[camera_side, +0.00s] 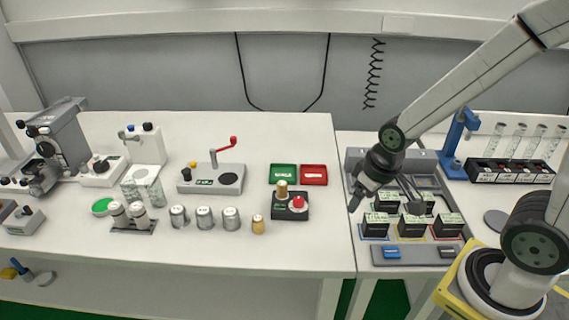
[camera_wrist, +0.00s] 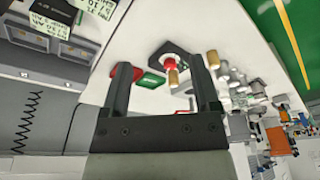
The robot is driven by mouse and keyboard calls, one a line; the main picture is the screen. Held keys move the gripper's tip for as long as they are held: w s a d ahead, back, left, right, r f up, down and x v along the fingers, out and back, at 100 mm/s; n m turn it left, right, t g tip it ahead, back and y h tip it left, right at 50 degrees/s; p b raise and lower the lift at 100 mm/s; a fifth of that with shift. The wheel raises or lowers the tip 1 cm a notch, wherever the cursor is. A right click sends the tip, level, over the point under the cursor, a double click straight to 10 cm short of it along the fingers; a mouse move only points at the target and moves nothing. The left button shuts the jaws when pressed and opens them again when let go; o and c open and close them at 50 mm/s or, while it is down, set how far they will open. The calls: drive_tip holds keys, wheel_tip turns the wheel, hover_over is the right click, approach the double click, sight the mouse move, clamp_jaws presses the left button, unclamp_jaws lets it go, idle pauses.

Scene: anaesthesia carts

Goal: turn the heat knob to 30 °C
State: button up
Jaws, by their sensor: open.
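A small black box (camera_side: 290,212) on the left bench carries a brass-coloured knob (camera_side: 282,190) and a red knob (camera_side: 298,202). Its markings are too small to read, so I cannot tell which is the heat knob or its setting. In the wrist view the red knob (camera_wrist: 168,61) and brass knob (camera_wrist: 173,78) appear beyond and between my open, empty fingers (camera_wrist: 160,62). My gripper is well to the right of the box in the side view, above the left edge of the grey tray station, touching neither knob.
A green tray (camera_side: 283,171) and a red tray (camera_side: 314,180) lie behind the box. A grey device with a red-handled lever (camera_side: 212,177) stands left. Several metal cylinders (camera_side: 205,218) line the bench front. Labelled black blocks (camera_side: 412,226) stand below my gripper. Bench between box and station is clear.

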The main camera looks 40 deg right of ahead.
drive_tip(key=m+g, duration=0.2)
drive_tip(key=m, duration=1.2)
hover_over(299, 199)
drive_tip(key=f, duration=0.4)
drive_tip(key=shift+s, duration=0.35)
drive_tip(key=shift+w+f+g, duration=0.2)
drive_tip(key=shift+w+g, duration=0.1)
drive_tip(key=shift+w, duration=0.1)
drive_tip(key=shift+f, duration=0.1)
drive_tip(key=shift+f, duration=3.8)
